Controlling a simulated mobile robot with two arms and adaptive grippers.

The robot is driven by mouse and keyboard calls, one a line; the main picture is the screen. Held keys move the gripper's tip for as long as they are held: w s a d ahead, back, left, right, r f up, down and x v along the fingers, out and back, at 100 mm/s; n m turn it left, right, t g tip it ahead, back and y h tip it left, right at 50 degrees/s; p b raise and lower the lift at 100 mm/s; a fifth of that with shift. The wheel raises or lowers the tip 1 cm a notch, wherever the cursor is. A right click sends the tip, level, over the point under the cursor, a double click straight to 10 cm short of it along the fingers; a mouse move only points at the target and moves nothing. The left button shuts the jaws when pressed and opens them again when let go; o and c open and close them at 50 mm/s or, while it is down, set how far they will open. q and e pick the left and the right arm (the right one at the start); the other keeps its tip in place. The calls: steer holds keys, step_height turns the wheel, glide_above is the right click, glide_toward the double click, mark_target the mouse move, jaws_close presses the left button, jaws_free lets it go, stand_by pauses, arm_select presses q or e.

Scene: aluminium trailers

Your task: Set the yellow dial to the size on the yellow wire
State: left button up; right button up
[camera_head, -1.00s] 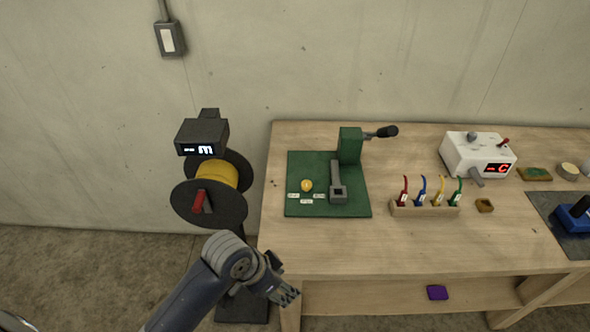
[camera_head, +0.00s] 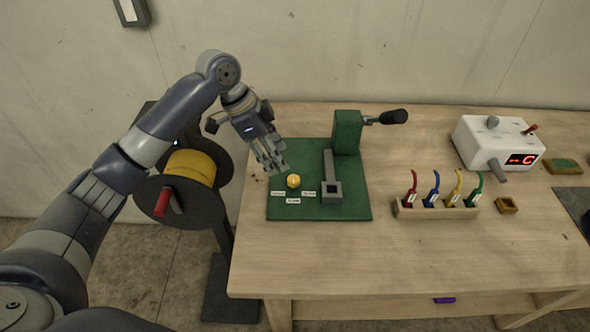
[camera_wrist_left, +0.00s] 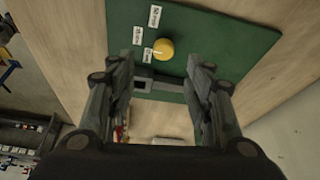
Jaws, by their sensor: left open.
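The yellow dial (camera_head: 293,181) is a small round knob on the green base plate (camera_head: 350,208) of a press. Several small white labels (camera_head: 293,201) lie around its near side; their print is too small to read surely. In the left wrist view the dial (camera_wrist_left: 163,49) sits beyond the fingers, towards the top. My left gripper (camera_head: 275,170) is open and empty, above and just left of the dial, apart from it. The yellow wire in the rack (camera_head: 457,184) stands between the blue and green ones, with a small tag that I cannot read. My right gripper is not in view.
The green press (camera_head: 346,132) with its black-knobbed lever stands behind the dial. A spool of yellow wire (camera_head: 190,166) stands left of the table. A white box (camera_head: 495,142) with a red display is at right. The front tabletop (camera_head: 400,250) is clear.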

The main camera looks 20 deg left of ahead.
mark_target(292, 179)
arm_select(q)
steer(key=x, duration=0.2)
steer(key=p+x, duration=0.1)
steer(key=x, duration=0.2)
steer(key=p+x, duration=0.1)
steer(key=x, duration=0.2)
steer(key=shift+w+f, duration=0.15)
steer(key=shift+w, duration=0.15)
steer(key=shift+w+d+f, duration=0.1)
steer(key=shift+d+f, duration=0.1)
steer(key=shift+f, duration=0.3)
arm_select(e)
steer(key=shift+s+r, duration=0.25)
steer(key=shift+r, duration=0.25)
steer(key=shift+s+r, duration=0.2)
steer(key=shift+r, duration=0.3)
arm_select(q)
steer(key=c, duration=1)
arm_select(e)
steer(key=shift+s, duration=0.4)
